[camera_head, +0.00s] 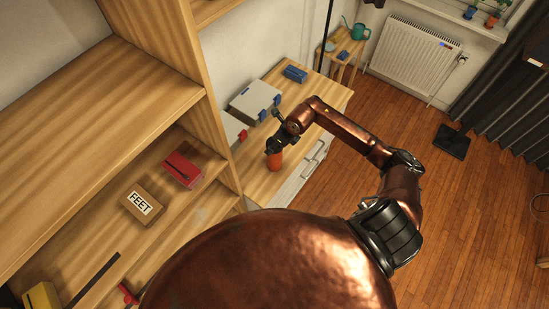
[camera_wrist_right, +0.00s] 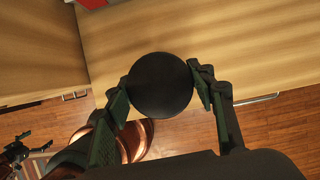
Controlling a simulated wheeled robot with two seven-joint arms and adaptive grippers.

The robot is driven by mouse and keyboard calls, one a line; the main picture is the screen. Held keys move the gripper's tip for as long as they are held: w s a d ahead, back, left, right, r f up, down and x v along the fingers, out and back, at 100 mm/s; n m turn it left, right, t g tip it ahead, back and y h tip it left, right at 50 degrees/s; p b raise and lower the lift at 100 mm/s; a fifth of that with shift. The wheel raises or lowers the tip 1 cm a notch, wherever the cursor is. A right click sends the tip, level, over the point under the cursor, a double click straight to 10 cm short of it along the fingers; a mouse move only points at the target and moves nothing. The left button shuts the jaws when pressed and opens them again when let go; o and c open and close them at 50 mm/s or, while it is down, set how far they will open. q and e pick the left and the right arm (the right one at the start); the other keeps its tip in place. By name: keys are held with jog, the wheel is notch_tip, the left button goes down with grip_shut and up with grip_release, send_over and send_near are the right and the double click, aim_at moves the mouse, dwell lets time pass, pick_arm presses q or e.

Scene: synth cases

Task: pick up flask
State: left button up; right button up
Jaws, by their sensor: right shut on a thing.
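The flask (camera_head: 275,161) shows in the head view as an orange-red body at the near part of a wooden cabinet top. In the right wrist view its round black top (camera_wrist_right: 161,85) faces the camera and hides the body below. My right gripper (camera_head: 275,145) is at the upper part of the flask. In the wrist view its two fingers (camera_wrist_right: 160,92) touch the flask on the left and right sides, shut on it. I cannot tell whether the flask's base touches the cabinet top. My left gripper is not in view in the head view.
The cabinet top (camera_head: 262,183) also holds a grey case with blue latches (camera_head: 254,101) and a blue box (camera_head: 295,74) farther back. A wooden shelf unit at left holds a red case (camera_head: 183,170) and a box marked FEET (camera_head: 142,203). Wooden floor lies open at right.

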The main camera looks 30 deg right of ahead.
jog(key=c, duration=1)
jog(key=shift+c, duration=0.3)
